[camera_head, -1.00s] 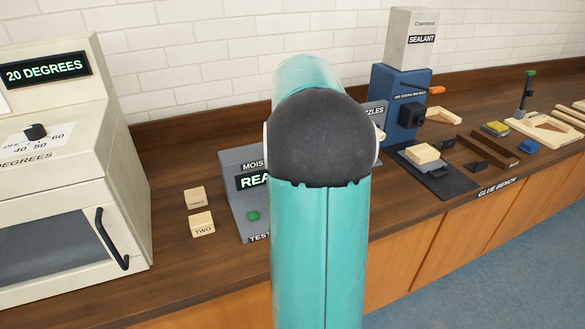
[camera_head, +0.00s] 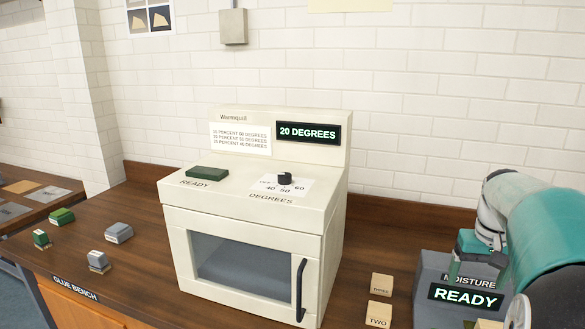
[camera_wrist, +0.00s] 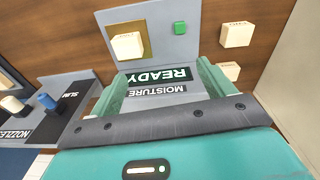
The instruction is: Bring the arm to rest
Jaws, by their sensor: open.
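My arm (camera_head: 540,225) is bent at the right edge of the head view, above the grey moisture tester (camera_head: 432,301). In the wrist view my gripper (camera_wrist: 165,82) is open, its two teal fingers apart with nothing between them. It points down over the tester (camera_wrist: 190,20), whose lit display reads READY. A pale wooden block (camera_wrist: 128,45) sits on the tester's brass-coloured pad, apart from the fingers. How high the fingers are above the tester is hard to tell.
Wooden blocks THREE (camera_head: 382,284) and TWO (camera_head: 378,314) lie left of the tester. A cream oven (camera_head: 255,215), door shut, reads 20 DEGREES. Small grey and green items (camera_head: 118,232) lie on the bench left of it. A nozzle rack (camera_wrist: 50,115) is beside the tester.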

